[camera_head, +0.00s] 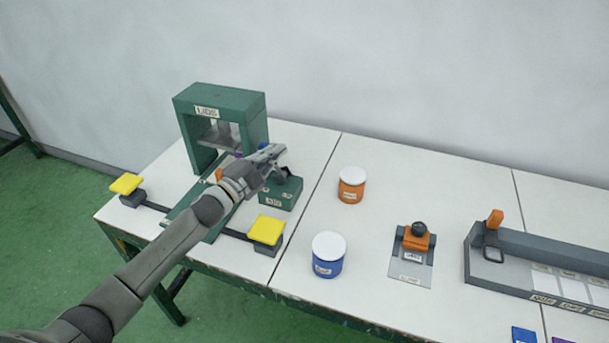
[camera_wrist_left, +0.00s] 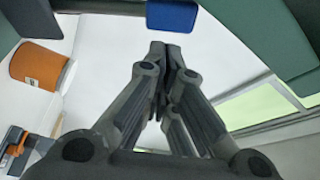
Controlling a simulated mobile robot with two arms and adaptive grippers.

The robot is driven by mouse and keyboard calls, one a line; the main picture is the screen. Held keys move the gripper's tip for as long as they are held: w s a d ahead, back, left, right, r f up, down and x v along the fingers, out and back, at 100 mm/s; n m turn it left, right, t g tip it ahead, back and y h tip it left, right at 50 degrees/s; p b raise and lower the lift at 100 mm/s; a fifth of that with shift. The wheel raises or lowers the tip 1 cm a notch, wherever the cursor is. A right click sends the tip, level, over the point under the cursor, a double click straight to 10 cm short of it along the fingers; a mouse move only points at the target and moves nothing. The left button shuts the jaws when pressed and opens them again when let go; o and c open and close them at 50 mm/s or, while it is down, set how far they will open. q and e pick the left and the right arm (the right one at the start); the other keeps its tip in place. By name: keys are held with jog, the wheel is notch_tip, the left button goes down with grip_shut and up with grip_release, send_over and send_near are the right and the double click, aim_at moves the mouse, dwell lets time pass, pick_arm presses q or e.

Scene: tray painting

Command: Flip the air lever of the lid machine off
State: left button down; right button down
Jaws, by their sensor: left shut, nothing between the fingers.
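The lid machine (camera_head: 195,104) is a green press frame labelled LIDS at the back left of the table. A green box (camera_head: 278,199) labelled AIR stands to its right, with my left gripper (camera_head: 280,152) over it. A blue piece, seemingly the air lever's handle (camera_wrist_left: 172,16), shows just beyond my fingertips in the left wrist view. In the head view only a bit of blue (camera_head: 263,146) shows behind the gripper, so the lever's tilt cannot be told. My left gripper (camera_wrist_left: 165,48) is shut and empty; whether it touches the blue piece is unclear. My right gripper is out of view.
Two yellow pads (camera_head: 126,183) (camera_head: 267,229) flank the machine's front. An orange can (camera_head: 351,190) and a blue can (camera_head: 327,262), both white-lidded, stand to the right. A grey plate with an orange clamp (camera_head: 416,240) and a long grey fixture (camera_head: 550,250) lie further right.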

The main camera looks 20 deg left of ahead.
pick_arm(q)
jog(key=shift+a+f+n+t+b, duration=0.1)
jog(key=shift+a+n+t+b, duration=0.3)
jog(key=shift+a+n, duration=0.55)
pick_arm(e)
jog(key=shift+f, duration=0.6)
pick_arm(q)
jog(key=shift+d, duration=0.1)
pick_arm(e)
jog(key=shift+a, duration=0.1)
